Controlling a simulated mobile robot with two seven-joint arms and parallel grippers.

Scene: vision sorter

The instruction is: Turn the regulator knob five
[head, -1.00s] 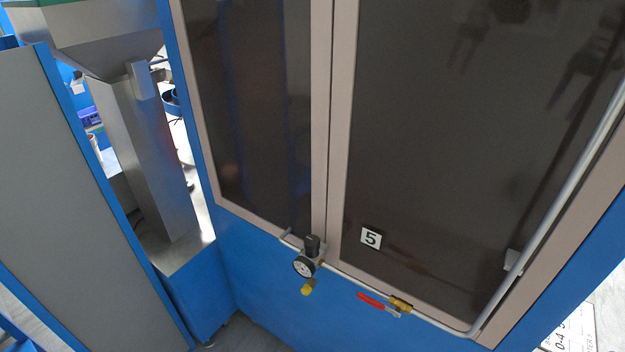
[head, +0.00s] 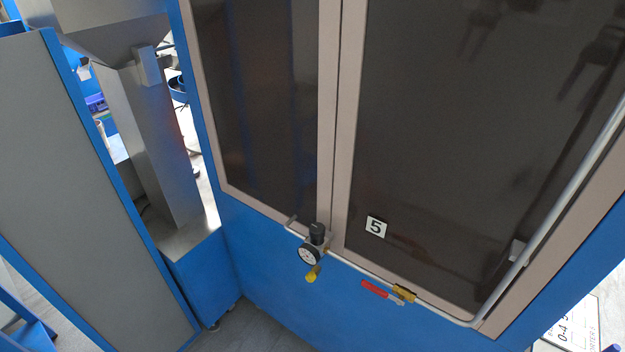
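The regulator knob (head: 317,230) is a small black cylinder on top of the regulator, on the front of the blue machine. A round white-faced gauge (head: 309,254) sits just below it, with a yellow fitting (head: 313,273) under that. Neither of my grippers is in view, and nothing touches the knob.
A grey pipe (head: 567,212) runs right from the regulator and up the door. A red-handled valve (head: 375,289) with a brass body (head: 404,293) sits on it. A grey panel (head: 80,190) stands at left. Floor (head: 262,322) shows at the bottom.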

